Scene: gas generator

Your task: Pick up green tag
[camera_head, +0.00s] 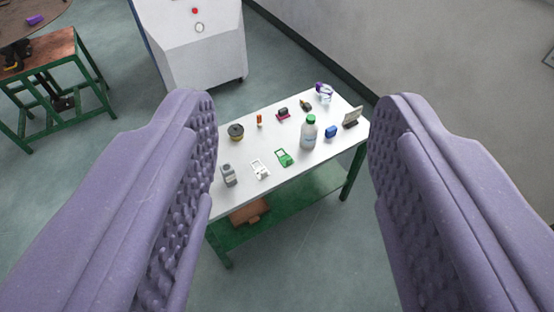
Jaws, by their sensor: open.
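The green tag (284,157) lies on the white table top (240,189), near its front edge. It is a small flat green piece with a light patch on it. My gripper (290,125) has two purple, textured fingers, one at the left and one at the right of the view. It is open and empty. The table shows between the fingers, well beyond and below them, and the tag is apart from both. The left finger hides part of the table's left end.
A white tag (260,169) and a grey container (228,175) lie left of the green tag. A clear bottle with a green cap (308,133) stands close on its right, near a blue item (331,132). Several small items sit behind. A white cabinet (203,45) stands beyond the table.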

